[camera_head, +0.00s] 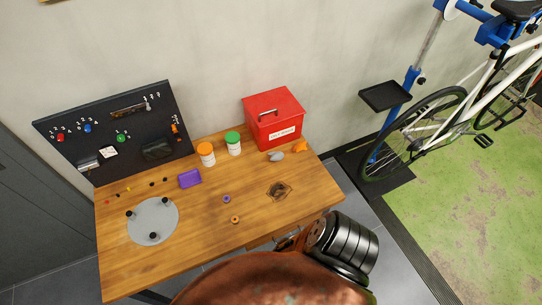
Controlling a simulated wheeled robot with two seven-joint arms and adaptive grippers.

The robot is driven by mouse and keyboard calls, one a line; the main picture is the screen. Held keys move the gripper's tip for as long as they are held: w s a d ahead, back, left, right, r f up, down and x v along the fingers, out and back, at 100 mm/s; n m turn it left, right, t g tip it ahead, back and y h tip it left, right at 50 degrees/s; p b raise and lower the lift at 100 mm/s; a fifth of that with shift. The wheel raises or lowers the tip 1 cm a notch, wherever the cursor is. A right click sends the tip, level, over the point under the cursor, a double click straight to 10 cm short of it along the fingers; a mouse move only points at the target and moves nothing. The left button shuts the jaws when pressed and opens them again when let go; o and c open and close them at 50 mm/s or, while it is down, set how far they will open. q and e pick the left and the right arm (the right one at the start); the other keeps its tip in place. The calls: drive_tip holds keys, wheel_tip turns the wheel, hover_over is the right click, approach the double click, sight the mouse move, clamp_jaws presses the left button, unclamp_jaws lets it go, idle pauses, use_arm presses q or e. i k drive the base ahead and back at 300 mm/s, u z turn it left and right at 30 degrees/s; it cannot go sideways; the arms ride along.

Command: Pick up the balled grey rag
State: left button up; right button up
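A small grey balled rag (276,156) lies on the wooden workbench (180,258), in front of the red box, near the bench's back right corner. An orange crumpled piece (300,146) lies just to its right. Neither of my grippers shows in the head view. A dark ridged part low in the picture, just off the bench's front edge, looks like a link of my own arm. Nothing touches the grey rag from above.
A red lidded box (274,119), a green-capped jar (233,144) and an orange-capped jar (206,154) stand at the back. A purple block (189,178), a grey disc (152,224) and small rings lie left and centre. A dark patch (279,190) marks the wood. A bicycle stand (404,95) is right.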

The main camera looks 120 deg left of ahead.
sight(278, 156)
drive_tip(key=u, duration=3.25)
drive_tip(key=k, duration=0.2)
drive_tip(key=u, duration=0.6)
